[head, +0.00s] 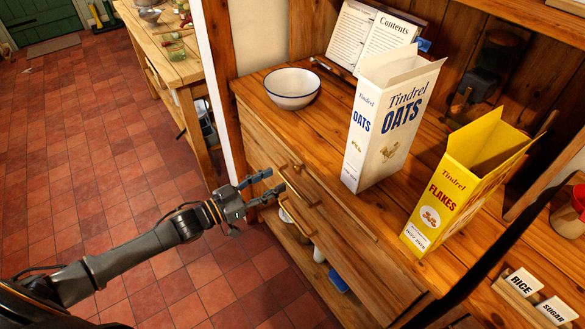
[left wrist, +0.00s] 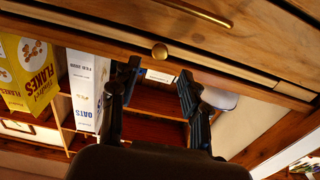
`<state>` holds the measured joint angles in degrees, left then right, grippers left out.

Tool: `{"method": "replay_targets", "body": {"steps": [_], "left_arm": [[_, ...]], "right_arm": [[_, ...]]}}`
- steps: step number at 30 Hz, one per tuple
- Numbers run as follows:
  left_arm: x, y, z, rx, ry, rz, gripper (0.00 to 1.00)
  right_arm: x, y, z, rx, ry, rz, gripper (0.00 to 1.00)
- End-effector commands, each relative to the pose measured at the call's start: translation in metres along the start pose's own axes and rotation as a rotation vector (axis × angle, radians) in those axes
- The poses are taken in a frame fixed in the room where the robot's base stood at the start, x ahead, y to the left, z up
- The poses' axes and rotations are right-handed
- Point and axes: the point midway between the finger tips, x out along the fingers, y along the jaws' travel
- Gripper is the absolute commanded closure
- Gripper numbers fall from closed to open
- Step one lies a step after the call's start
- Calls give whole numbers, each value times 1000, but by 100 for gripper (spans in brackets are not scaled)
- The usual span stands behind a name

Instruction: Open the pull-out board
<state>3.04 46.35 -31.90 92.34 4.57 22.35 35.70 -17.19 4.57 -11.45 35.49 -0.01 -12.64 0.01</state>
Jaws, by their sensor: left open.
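The pull-out board (left wrist: 215,66) shows in the left wrist view as a narrow wooden front with a small round brass knob (left wrist: 160,52). It appears closed, lying close to the counter edge. My left gripper (head: 264,188) is open and empty in front of the cabinet in the head view. In the left wrist view its two fingers (left wrist: 158,72) stand on either side of the knob's line, with the knob just beyond the tips; I cannot tell whether they touch it. My right gripper is not in view.
A bowl (head: 292,88), an oats box (head: 389,125) and a yellow flakes box (head: 465,180) stand on the counter (head: 315,130). A drawer with a brass bar handle (left wrist: 195,12) adjoins the board.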

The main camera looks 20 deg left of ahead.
Motion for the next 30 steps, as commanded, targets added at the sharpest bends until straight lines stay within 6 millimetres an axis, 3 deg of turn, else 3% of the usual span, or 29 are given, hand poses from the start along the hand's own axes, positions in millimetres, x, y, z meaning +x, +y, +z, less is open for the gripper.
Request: {"method": "replay_targets", "body": {"steps": [3, 9, 15, 23, 30], "left_arm": [[26, 0, -2, -1, 3, 0, 54], [57, 0, -1, 0, 1, 0, 54], [70, 0, 0, -1, -1, 0, 54], [71, 0, 0, 0, -2, 0, 54], [71, 0, 0, 0, -1, 0, 99]], "right_arm": [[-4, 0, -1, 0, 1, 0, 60], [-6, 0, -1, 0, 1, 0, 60], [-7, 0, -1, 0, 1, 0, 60], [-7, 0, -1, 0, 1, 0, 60], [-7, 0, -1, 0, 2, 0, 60]]}}
